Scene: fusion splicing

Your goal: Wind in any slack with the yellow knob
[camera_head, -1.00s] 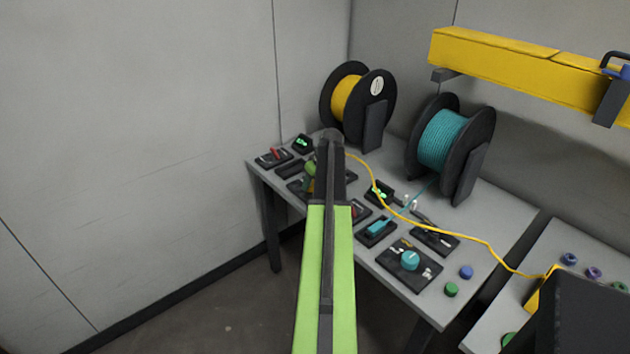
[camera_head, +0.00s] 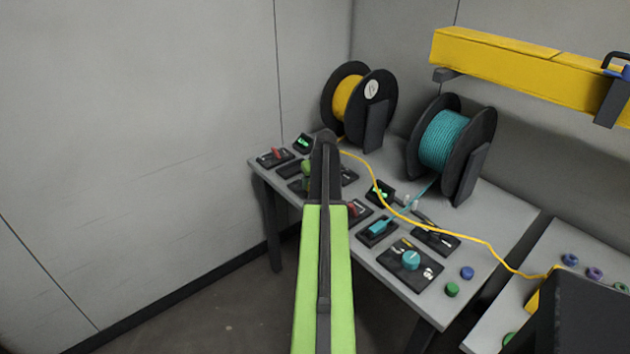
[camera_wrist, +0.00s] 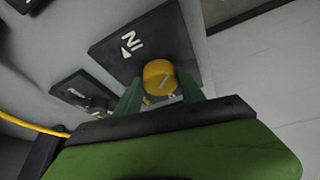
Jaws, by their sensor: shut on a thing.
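The yellow knob (camera_wrist: 158,76) shows in the wrist view, on a dark panel (camera_wrist: 120,50) with white markings. The green fingers of my gripper (camera_wrist: 161,88) stand on either side of it, shut on it. In the head view my arm hides the knob and most of the gripper. The yellow spool (camera_head: 347,97) stands at the back of the table, with a round white label on its black flange. Its yellow cable (camera_head: 462,237) runs across the table to the right in a loose curve, and also shows in the wrist view (camera_wrist: 30,124).
A teal spool (camera_head: 443,140) stands right of the yellow one. A panel with a teal knob (camera_head: 411,260) and green and blue caps lie near the front right. A yellow beam (camera_head: 520,70) hangs over the back right. A second table (camera_head: 545,262) stands across a gap.

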